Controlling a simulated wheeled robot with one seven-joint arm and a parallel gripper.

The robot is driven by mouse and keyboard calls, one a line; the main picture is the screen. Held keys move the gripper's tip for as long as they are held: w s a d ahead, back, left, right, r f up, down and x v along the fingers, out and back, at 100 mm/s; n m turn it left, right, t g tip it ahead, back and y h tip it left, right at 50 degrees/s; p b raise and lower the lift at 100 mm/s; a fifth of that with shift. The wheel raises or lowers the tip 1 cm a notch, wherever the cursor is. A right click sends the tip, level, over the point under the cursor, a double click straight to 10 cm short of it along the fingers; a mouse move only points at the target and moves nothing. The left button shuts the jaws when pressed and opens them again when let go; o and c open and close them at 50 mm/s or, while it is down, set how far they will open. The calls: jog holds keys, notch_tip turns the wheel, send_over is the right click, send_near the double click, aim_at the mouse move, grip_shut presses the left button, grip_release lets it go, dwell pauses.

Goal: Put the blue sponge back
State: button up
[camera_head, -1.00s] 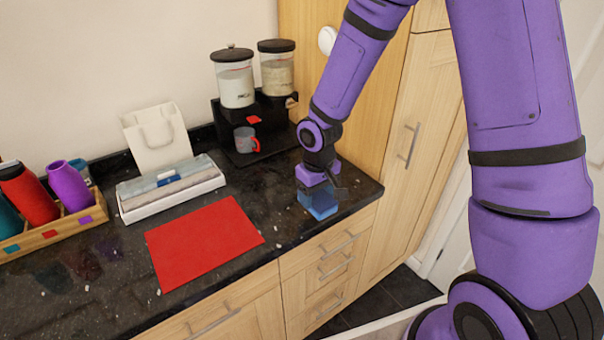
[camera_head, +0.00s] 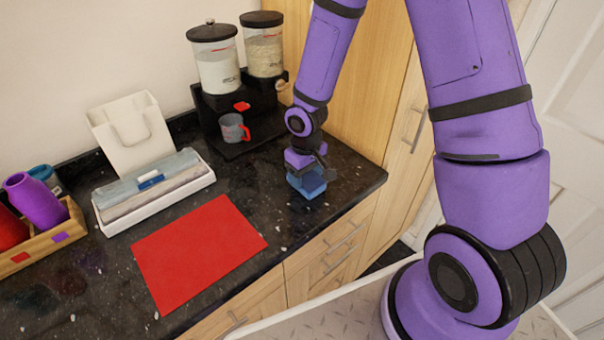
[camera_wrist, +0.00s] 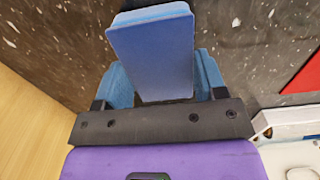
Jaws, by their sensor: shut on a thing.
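The blue sponge (camera_head: 308,186) is at the right end of the dark granite counter (camera_head: 265,197) in the head view. My gripper (camera_head: 307,178) is above it and shut on it. In the wrist view the sponge (camera_wrist: 155,52) stands out between the two blue fingertips (camera_wrist: 157,80), with a lighter blue band at its far end. I cannot tell whether the sponge touches the counter or hangs just above it.
A red mat (camera_head: 198,252) lies to the left on the counter. A dispenser stand (camera_head: 225,107) with a grey-red mug (camera_head: 233,128) is behind my gripper. A wooden box (camera_head: 45,240) with bottles is far left.

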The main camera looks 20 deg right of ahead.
jog(key=o, duration=0.9)
jog(key=shift+f, duration=0.1)
notch_tip(320, 180, up, 13)
notch_tip(320, 180, up, 16)
jog(key=m+t+h, duration=0.1)
jog(key=m+t, duration=0.1)
jog(key=t, duration=0.1)
send_over(306, 177)
jog(key=s+d, duration=0.5)
jog(key=s, duration=0.4)
jog(key=s+d+r+t, duration=0.1)
jog(key=s+r, duration=0.2)
jog(key=s, duration=0.3)
jog(key=s+d+r+m+t+y, duration=0.1)
jog(key=s+r, duration=0.3)
jog(key=s, duration=0.2)
jog(key=shift+r+m, duration=0.25)
jog(key=shift+m, duration=0.05)
